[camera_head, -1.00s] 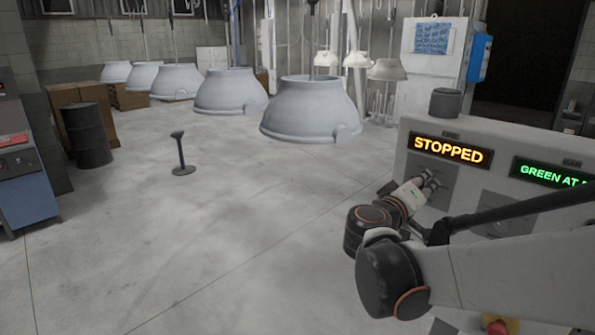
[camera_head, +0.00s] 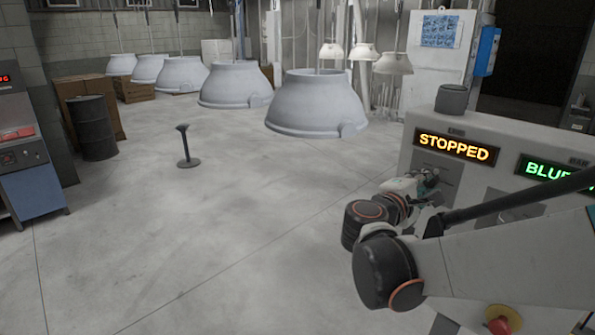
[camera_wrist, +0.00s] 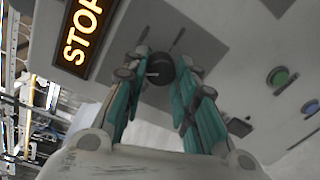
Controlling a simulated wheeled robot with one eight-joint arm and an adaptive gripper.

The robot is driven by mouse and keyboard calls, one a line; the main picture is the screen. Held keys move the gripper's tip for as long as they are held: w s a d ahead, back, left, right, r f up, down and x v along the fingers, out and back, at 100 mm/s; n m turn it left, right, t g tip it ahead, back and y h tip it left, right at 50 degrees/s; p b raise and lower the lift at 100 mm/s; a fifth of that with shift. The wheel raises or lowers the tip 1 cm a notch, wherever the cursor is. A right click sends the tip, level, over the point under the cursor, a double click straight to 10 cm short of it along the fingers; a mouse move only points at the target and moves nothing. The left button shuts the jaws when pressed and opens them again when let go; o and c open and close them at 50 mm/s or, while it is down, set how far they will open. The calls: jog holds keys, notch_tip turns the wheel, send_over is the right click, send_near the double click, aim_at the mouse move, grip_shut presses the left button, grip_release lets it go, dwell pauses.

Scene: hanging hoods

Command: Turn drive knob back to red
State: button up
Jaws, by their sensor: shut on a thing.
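The drive knob (camera_wrist: 161,69) is a dark round knob on the grey panel, near the top middle of the wrist view. My gripper (camera_wrist: 159,76) has its two teal fingers on either side of the knob and is shut on it. In the head view my gripper (camera_head: 426,180) is at the console face below the amber STOPPED display (camera_head: 454,147); the knob is hidden there. The knob's pointer and any red mark cannot be made out.
A green-lettered display (camera_head: 546,167) reads "BLUE", cut off by my arm. A red stop button (camera_head: 502,320) is low on the console (camera_head: 415,150). Grey hoods (camera_head: 316,104) hang over the floor. A small stand (camera_head: 186,150) and a drum (camera_head: 95,128) stand left.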

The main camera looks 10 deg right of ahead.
jog(key=n, duration=0.6)
jog(key=shift+f+h, duration=0.1)
jog(key=shift+h, duration=0.3)
jog(key=n, duration=0.5)
jog(key=shift+n, duration=0.3)
jog(key=o, duration=1)
jog(key=shift+o, duration=0.2)
